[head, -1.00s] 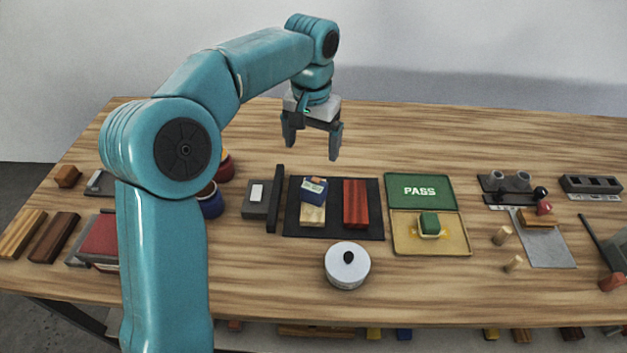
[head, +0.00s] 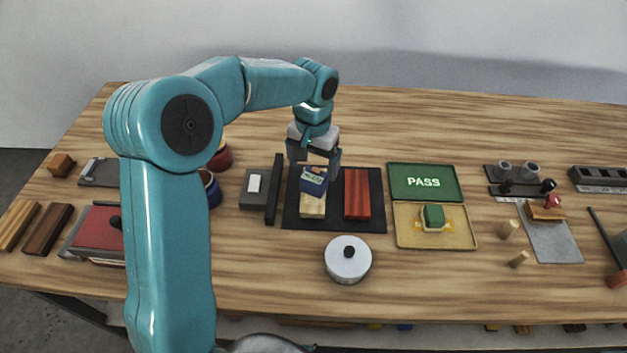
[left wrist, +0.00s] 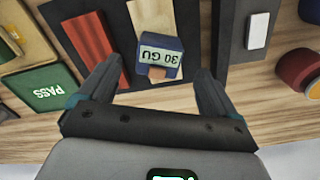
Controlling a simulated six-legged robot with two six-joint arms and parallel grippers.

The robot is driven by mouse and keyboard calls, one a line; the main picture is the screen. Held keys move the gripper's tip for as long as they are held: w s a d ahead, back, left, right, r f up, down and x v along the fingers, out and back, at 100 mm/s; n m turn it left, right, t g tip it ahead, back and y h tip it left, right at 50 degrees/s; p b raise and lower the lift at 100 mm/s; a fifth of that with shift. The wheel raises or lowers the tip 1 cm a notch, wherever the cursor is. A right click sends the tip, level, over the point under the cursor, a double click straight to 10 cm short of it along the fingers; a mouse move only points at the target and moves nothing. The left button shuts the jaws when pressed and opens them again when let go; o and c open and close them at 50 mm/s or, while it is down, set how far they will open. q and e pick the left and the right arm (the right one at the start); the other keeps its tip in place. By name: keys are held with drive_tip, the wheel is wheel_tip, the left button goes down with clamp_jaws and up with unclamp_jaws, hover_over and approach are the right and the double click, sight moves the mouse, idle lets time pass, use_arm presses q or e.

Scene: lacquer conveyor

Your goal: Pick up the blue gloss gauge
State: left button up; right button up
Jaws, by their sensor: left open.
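The blue gloss gauge (head: 313,181) sits on a pale wood block on the black mat (head: 332,222). In the left wrist view the gauge (left wrist: 163,48) shows a label reading "30 GU". My left gripper (head: 314,166) is open and directly over the gauge, with its fingers coming down on either side. In the left wrist view the left gripper (left wrist: 150,78) has one finger to each side of the gauge, with gaps between. Whether the fingertips reach down to its sides is hard to tell. My right gripper is not in view.
A red-brown block (head: 357,194) lies on the mat just right of the gauge. A dark upright plate (head: 274,190) and a grey box (head: 254,189) stand left. A lidded white pot (head: 348,262) is in front. A green PASS panel (head: 425,183) is at right.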

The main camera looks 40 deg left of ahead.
sight(314, 175)
use_arm(q)
wheel_tip(314, 175, down, 5)
drive_tip(key=shift+r+p, duration=0.1)
drive_tip(key=shift+p, duration=0.2)
drive_tip(key=shift+w+f, duration=0.15)
drive_tip(key=shift+f, duration=0.1)
drive_tip(key=shift+r, duration=0.1)
drive_tip(key=c, duration=1.4)
